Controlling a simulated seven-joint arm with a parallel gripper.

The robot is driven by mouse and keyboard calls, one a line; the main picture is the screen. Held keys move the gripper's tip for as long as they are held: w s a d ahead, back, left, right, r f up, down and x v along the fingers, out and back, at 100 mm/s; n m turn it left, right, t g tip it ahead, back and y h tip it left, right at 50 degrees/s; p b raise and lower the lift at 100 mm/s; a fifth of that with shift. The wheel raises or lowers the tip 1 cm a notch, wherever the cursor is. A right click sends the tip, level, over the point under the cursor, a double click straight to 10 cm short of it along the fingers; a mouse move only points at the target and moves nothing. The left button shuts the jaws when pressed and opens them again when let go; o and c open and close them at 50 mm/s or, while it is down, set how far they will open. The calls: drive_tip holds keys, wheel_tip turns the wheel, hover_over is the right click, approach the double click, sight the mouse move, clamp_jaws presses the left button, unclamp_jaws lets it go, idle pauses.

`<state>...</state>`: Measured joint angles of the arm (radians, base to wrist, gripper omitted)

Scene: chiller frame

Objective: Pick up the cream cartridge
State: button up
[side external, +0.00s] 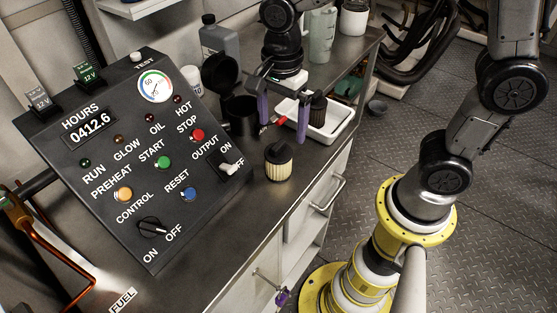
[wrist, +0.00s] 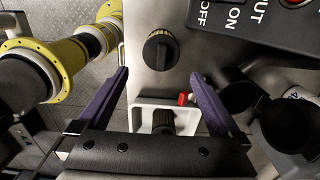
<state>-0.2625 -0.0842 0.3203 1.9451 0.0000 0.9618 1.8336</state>
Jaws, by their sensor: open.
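The cream cartridge (side external: 278,165) stands upright on the metal bench, a short pleated cylinder with a dark cap. In the wrist view I see its black cap (wrist: 159,48) from above, with a little cream at its edge. My gripper (side external: 282,139) is open and empty, with its purple fingers pointing down behind the cartridge in the side view. In the wrist view the cartridge lies just beyond the gap between the fingertips (wrist: 159,73), apart from both.
A white tray (side external: 335,134) holds a dark cartridge (side external: 318,107) behind my right finger. A black container with a raised lid (side external: 238,116) stands left of my gripper. A small red-ended item (wrist: 184,98) is by the tray. The control panel (side external: 190,222) is to the left.

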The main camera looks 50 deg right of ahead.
sight(279, 144)
drive_tip(key=shift+a+f, duration=0.15)
drive_tip(key=shift+f, duration=0.9)
drive_tip(key=shift+a+f, duration=0.2)
drive_tip(key=shift+f, duration=0.9)
drive_tip(key=shift+a+f, duration=0.15)
drive_tip(key=shift+f, duration=0.9)
clamp_jaws()
drive_tip(key=shift+r, duration=0.1)
